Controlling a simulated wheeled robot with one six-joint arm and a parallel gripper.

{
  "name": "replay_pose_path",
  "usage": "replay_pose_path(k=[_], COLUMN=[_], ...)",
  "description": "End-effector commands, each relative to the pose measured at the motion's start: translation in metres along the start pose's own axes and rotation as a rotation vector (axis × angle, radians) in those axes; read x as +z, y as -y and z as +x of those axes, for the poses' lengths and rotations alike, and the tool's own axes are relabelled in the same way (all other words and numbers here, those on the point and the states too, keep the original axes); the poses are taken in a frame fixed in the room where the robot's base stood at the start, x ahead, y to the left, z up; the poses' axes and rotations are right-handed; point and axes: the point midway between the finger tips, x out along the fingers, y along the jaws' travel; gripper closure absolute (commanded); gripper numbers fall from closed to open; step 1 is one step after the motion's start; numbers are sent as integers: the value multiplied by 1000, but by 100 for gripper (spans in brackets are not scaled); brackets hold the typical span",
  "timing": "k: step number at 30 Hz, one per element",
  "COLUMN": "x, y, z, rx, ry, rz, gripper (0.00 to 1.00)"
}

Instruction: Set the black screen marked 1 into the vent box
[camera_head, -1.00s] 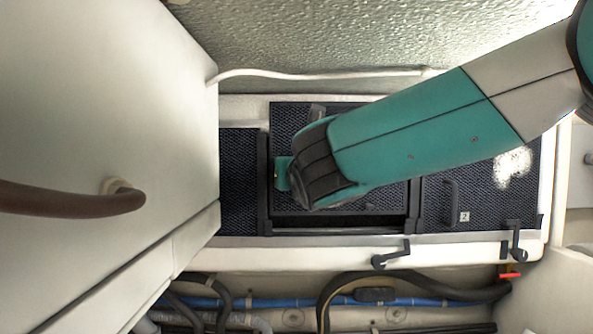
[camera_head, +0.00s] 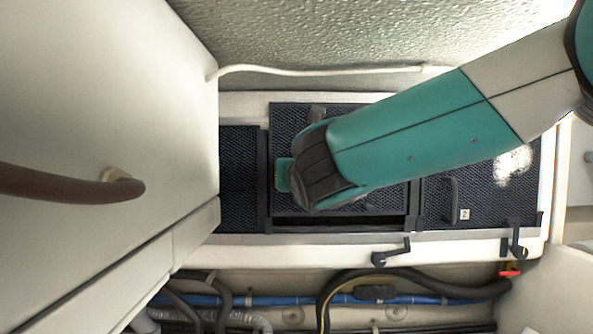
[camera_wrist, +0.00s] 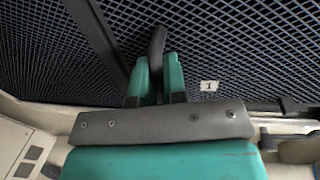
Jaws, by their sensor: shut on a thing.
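The black mesh screen marked 1 (camera_head: 290,118) lies over the middle bay of the vent box (camera_head: 470,238), mostly under my arm. A dark gap shows along its lower edge, so it does not cover the whole bay. My gripper (camera_head: 284,174) is over the screen's left half. In the wrist view, the teal fingers of my gripper (camera_wrist: 158,80) are shut on the screen's black handle (camera_wrist: 157,45). The white label 1 (camera_wrist: 209,86) is right of the fingers. Whether the screen's far edge is seated cannot be told.
A screen marked 2 (camera_head: 490,200) fills the right bay; another dark mesh panel (camera_head: 238,175) is at left. Two black latches (camera_head: 392,256) (camera_head: 515,240) stand on the lower rim. A white cabinet (camera_head: 100,80) with a brown handle is close at left. Hoses (camera_head: 400,288) run below.

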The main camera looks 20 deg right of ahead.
Motion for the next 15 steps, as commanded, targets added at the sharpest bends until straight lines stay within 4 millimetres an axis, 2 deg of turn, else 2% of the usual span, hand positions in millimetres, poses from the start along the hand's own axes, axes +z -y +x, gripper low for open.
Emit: replay_pose_path(k=[15], x=[-10], y=[0], z=[0], rx=[0], ry=[3], rz=[-1], gripper=[100])
